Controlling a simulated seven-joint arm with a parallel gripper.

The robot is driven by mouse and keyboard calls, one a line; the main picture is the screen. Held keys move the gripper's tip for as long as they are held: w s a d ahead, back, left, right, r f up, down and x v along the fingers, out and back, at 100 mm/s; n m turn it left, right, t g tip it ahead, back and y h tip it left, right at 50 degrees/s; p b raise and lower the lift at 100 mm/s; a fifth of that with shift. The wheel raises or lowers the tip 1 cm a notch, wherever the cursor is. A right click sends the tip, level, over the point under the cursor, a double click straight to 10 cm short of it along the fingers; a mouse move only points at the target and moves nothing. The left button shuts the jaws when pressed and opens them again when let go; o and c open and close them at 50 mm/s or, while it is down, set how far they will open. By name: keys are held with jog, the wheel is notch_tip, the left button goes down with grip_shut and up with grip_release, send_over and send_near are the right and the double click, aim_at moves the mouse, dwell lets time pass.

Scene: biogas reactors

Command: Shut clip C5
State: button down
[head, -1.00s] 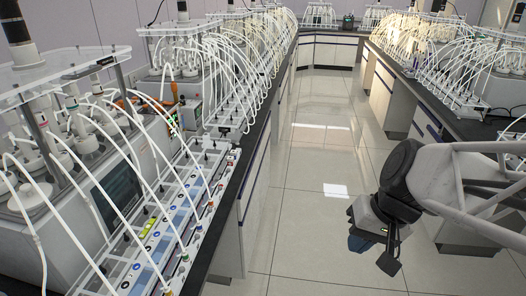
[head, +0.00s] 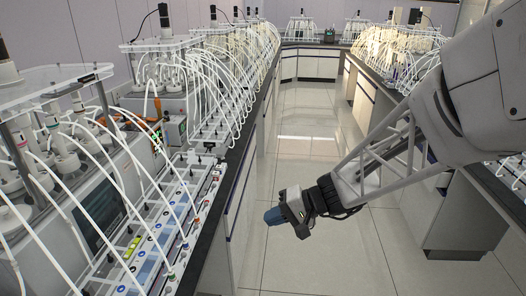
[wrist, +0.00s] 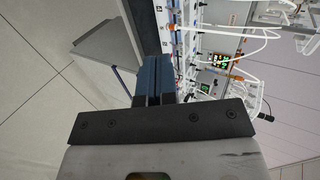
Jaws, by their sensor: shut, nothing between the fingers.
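My gripper (head: 274,216) is shut and empty in the head view, over the aisle floor to the right of the left bench. Its two blue fingers lie side by side in the wrist view (wrist: 153,80). A long rack of white tubes and clips (head: 150,235) runs along the front edge of the left bench. It carries small coloured parts, yellow, blue and red. In the wrist view part of this rack (wrist: 178,40) shows beyond the fingertips. I cannot tell which clip is C5; the labels are too small to read.
Reactor units with white tubes (head: 70,150) stand behind the rack on the left bench. A small lit display (wrist: 220,62) shows among them. The right bench (head: 470,205) also carries tubed reactors. The aisle floor (head: 310,150) between the benches is clear.

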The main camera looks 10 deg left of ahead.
aim_at(206, 204)
jog(key=w+a+f+m+t+y, duration=0.1)
jog(key=w+a+f, duration=0.2)
jog(key=w, duration=0.2)
jog(key=w+a+f+m+t+y, duration=0.1)
jog(key=w+a+f+t+y, duration=0.1)
jog(key=w, duration=0.3)
jog(key=shift+a+f+y, duration=0.3)
jog(key=shift+a+f, duration=0.1)
jog(key=shift+f, duration=0.3)
jog(key=shift+w+a, duration=0.1)
jog(key=x, duration=1.3)
jog(key=shift+w+a, duration=0.25)
jog(key=shift+a, duration=0.1)
